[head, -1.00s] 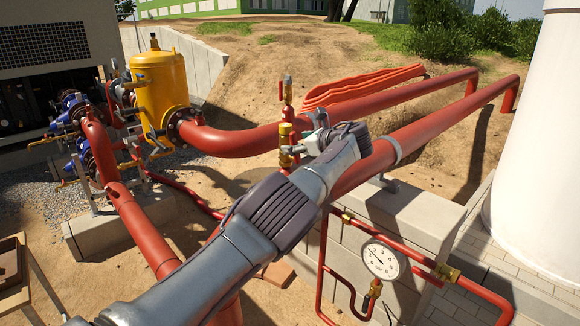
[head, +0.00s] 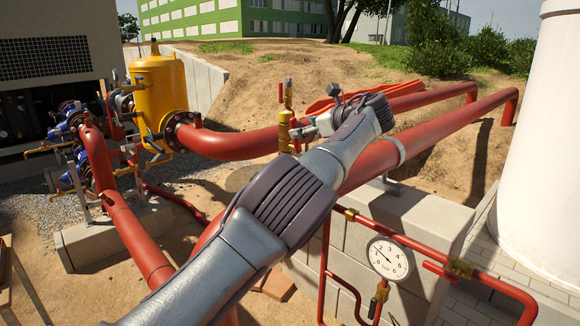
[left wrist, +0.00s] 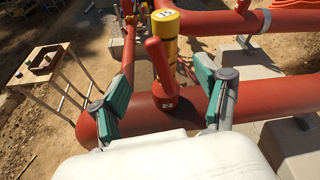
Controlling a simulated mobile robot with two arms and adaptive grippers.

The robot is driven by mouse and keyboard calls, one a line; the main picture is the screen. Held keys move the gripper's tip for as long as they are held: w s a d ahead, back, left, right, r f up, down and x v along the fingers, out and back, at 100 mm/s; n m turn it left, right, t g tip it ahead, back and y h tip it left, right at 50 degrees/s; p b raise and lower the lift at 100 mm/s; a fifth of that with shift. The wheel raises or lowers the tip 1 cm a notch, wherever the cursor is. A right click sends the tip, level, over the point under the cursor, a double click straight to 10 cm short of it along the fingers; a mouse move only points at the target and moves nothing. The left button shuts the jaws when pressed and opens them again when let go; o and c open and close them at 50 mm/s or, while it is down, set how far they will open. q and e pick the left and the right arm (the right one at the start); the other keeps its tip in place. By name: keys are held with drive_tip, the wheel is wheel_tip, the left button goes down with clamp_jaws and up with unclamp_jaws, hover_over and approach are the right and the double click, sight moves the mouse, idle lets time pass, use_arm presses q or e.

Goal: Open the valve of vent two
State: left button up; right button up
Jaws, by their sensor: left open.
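A vent valve with a brass body (head: 285,131) and an upright red lever (head: 281,94) stands on the red pipe in the head view. The left wrist view shows its red lever (left wrist: 158,60) and yellow top (left wrist: 166,20) close up. My left gripper (head: 318,122) is right beside the valve in the head view, its fingers partly hidden by my wrist. In the left wrist view the left gripper (left wrist: 160,82) is open, with green-padded fingers on either side of the lever and apart from it. I cannot read which vent this is. My right gripper is out of view.
A pressure gauge (head: 388,258) sits on thin red piping before a concrete block (head: 415,212). A yellow tank (head: 160,88) and blue-handled valves stand left. A wooden stand (left wrist: 42,62) is at left in the wrist view. Thick red pipes (head: 440,125) run to the back right.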

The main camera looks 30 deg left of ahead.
use_arm(q)
drive_tip(key=b+v, duration=0.1)
drive_tip(key=v, duration=0.2)
drive_tip(key=shift+s+d+b, duration=0.1)
drive_tip(key=shift+b, duration=0.3)
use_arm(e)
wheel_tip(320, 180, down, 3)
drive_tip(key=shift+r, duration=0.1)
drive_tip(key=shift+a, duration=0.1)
